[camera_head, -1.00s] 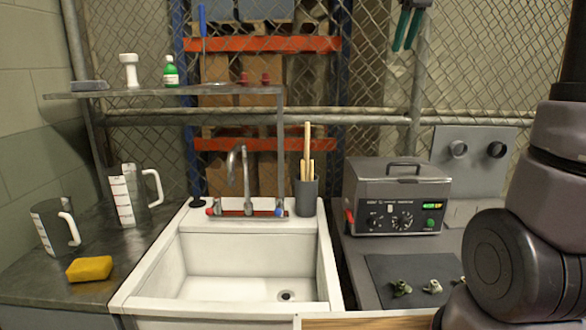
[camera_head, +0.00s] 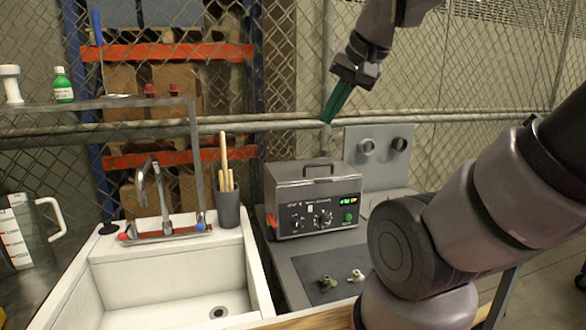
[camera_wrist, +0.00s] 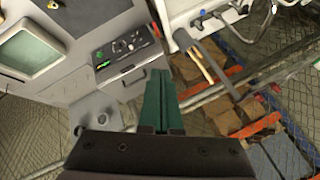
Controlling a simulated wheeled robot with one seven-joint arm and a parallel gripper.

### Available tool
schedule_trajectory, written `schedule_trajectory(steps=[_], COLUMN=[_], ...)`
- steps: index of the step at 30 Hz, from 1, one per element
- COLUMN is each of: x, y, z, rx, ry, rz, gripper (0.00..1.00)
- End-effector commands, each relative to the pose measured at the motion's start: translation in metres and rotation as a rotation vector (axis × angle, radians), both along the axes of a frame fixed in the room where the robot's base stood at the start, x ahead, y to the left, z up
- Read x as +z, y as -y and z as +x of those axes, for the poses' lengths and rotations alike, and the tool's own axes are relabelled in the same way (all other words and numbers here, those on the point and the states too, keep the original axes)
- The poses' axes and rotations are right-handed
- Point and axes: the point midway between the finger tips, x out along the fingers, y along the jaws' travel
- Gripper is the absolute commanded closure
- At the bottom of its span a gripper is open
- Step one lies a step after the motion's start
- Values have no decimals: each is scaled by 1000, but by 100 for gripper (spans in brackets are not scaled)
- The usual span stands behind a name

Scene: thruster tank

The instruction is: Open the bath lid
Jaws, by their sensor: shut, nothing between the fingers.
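The bath is a grey metal box (camera_head: 313,205) with dials and a lit display on its front. Its flat lid (camera_head: 311,174) is on top and looks closed, with a dark arched handle (camera_head: 318,165) standing up. In the wrist view the bath's control panel (camera_wrist: 124,46) shows up beyond the fingers, to their left. My gripper (camera_head: 327,119) has green fingers and points down, above the lid and apart from it. The fingers (camera_wrist: 159,75) are together with nothing between them.
A white sink (camera_head: 170,255) with a tap stands left of the bath, and a cup of wooden sticks (camera_head: 229,208) is between them. Small fittings (camera_head: 327,283) lie on a dark mat in front. A grey panel (camera_head: 378,155) stands behind at right.

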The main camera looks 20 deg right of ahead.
Motion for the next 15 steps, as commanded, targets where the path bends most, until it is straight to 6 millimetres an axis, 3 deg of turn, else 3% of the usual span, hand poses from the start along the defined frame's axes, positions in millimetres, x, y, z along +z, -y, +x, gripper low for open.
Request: schedule_trajectory(steps=[8, 15], x=[-14, -52], y=[24, 53], z=[78, 153], rx=[-598, -1293], ry=[-272, -475], rz=[453, 754], gripper=[100, 100])
